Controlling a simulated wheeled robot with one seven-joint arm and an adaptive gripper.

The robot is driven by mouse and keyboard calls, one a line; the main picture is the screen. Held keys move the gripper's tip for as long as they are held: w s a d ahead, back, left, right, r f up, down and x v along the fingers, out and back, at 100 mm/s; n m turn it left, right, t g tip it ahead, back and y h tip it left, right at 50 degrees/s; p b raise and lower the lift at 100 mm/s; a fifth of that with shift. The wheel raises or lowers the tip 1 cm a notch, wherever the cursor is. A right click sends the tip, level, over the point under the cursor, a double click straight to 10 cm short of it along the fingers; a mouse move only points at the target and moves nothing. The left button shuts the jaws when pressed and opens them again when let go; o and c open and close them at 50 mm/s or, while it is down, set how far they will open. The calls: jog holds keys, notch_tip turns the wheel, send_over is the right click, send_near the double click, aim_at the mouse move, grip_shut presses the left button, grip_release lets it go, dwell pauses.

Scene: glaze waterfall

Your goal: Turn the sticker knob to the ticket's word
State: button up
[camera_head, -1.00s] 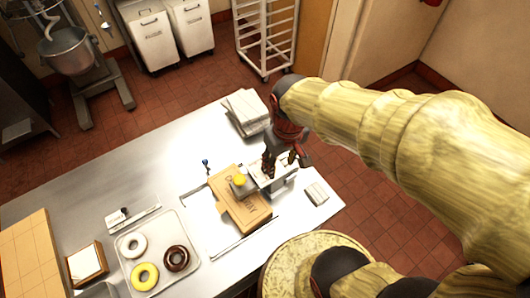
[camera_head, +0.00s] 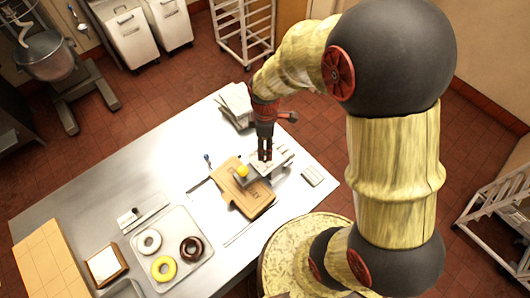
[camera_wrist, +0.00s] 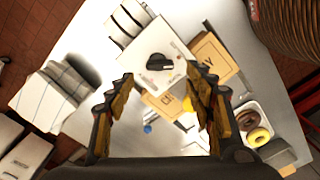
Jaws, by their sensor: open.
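In the wrist view a light grey box has a black knob (camera_wrist: 159,63) on its face. The knob's setting and any words around it are too small to read. My gripper (camera_wrist: 159,82) is open and empty, its fingers spread below the knob in this picture. In the head view my gripper (camera_head: 265,155) hangs over the grey box (camera_head: 284,157), hiding part of it, and the knob cannot be made out. A white card in a brown frame (camera_head: 105,264) lies at the left of the table; I cannot tell whether it is the ticket, and no word is readable.
A brown carton (camera_head: 252,205) and a yellow round thing (camera_head: 242,171) are beside the box. A tray (camera_head: 190,270) holds several doughnuts. A small blue-topped item (camera_head: 207,158) stands behind the carton.

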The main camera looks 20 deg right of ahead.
aim_at(265, 154)
notch_tip(265, 154, down, 6)
jog(key=shift+r, duration=0.15)
jog(key=shift+c, duration=1.3)
jog(key=c, duration=0.9)
